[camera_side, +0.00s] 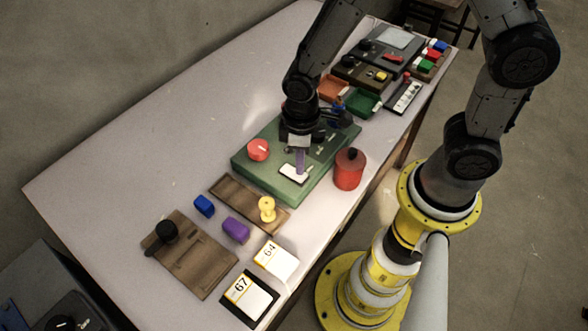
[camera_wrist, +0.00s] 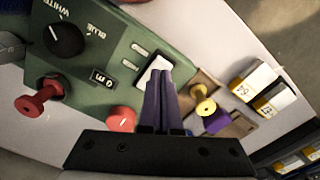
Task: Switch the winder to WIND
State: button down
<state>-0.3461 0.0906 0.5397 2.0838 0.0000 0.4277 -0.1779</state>
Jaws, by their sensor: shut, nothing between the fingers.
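The winder is a green box (camera_side: 325,155) on the table, also in the wrist view (camera_wrist: 100,30). A white rocker switch (camera_side: 294,174) sits on its top near the front end; it also shows in the wrist view (camera_wrist: 153,72). Two small label plates beside it (camera_wrist: 140,47) are too small to read. My gripper (camera_side: 300,172) is shut and empty, pointing down, its purple fingertips (camera_wrist: 158,72) at the switch. I cannot tell whether they touch it. The fingers hide part of the switch, so its setting is unclear.
On the winder are a red knob (camera_side: 258,149), a black dial (camera_wrist: 64,39) marked WHITE and BLUE, and a small display (camera_wrist: 103,77). A red canister (camera_side: 349,170) stands beside it. A yellow spool (camera_side: 267,208), blue block (camera_side: 204,206) and purple block (camera_side: 236,230) lie nearby.

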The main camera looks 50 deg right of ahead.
jog(key=shift+f, duration=0.85)
dwell(0.4)
jog(key=shift+r, duration=3.5)
jog(key=shift+d, duration=0.1)
